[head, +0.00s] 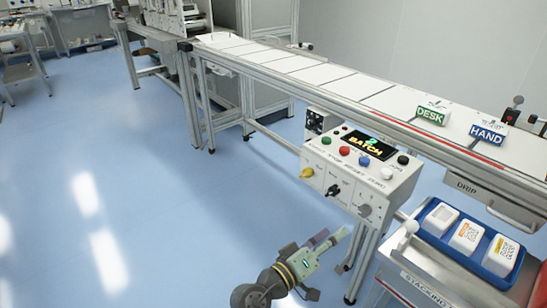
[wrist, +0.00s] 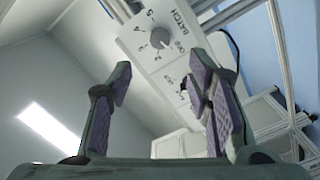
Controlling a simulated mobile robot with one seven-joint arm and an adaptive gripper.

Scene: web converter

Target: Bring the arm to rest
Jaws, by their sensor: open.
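My arm shows low in the middle of the head view, over the blue floor. My gripper (head: 330,237) points up and to the right, apart from the control box (head: 352,178) and below it. In the wrist view my gripper (wrist: 160,78) is open, its two purple-padded fingers spread wide. Nothing is between the fingers. Beyond them, the control box's tilted panel (wrist: 148,62) shows a grey knob and a BATCH label.
A blue tray (head: 440,247) with three white containers is at the lower right. The floor (head: 150,180) on the left is clear.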

